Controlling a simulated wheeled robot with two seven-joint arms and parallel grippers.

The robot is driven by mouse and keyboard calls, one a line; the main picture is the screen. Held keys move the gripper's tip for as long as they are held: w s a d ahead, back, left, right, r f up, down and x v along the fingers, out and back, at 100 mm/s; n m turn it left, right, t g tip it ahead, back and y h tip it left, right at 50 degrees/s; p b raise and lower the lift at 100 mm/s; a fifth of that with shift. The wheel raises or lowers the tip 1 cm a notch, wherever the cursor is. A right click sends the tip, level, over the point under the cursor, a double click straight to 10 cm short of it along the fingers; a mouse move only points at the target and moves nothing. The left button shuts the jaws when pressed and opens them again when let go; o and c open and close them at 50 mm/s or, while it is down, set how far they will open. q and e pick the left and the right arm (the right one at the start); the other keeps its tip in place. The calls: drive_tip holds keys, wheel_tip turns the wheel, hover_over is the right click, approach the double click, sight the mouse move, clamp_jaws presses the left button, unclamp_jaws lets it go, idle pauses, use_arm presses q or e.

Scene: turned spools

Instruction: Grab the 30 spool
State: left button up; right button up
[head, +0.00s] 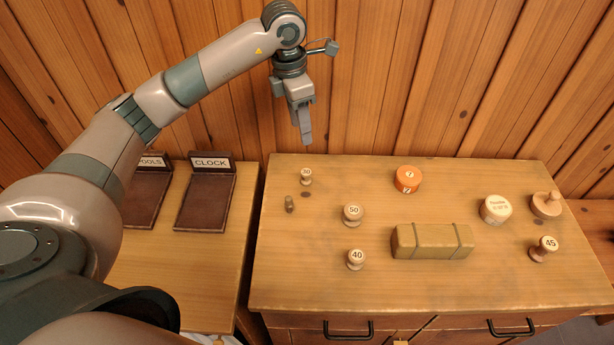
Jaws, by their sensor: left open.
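A small pale spool (306,177) stands upright near the back left of the wooden table; its tiny top label looks like 30, though it is hard to read. My left gripper (305,138) points down in the air and appears just above this spool in the picture. It is open, with nothing visible in it, and is seen nearly edge-on. Other spools stand on the table: 50 (352,214), 40 (355,260) and 45 (543,248). My right gripper is not in view.
A small brown piece (290,204) is close to the small spool. An orange tin (407,179), a strapped box (432,242), a cream round tin (495,208) and a wooden knobbed piece (546,204) stand farther right. A CLOCK tray (205,202) lies on the left table.

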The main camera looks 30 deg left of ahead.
use_arm(q)
drive_tip(key=shift+f, duration=0.1)
drive_tip(key=p, duration=0.5)
hover_over(306, 172)
wheel_tip(306, 172, down, 11)
drive_tip(key=shift+r, duration=0.15)
drive_tip(key=shift+w+f, duration=0.15)
drive_tip(key=shift+f, duration=0.5)
drive_tip(key=shift+s+f+p, duration=0.2)
drive_tip(key=shift+f+p, duration=0.4)
wheel_tip(306, 172, down, 3)
drive_tip(key=shift+p, duration=0.8)
drive_tip(key=shift+w+f, duration=0.1)
drive_tip(key=shift+f, duration=0.4)
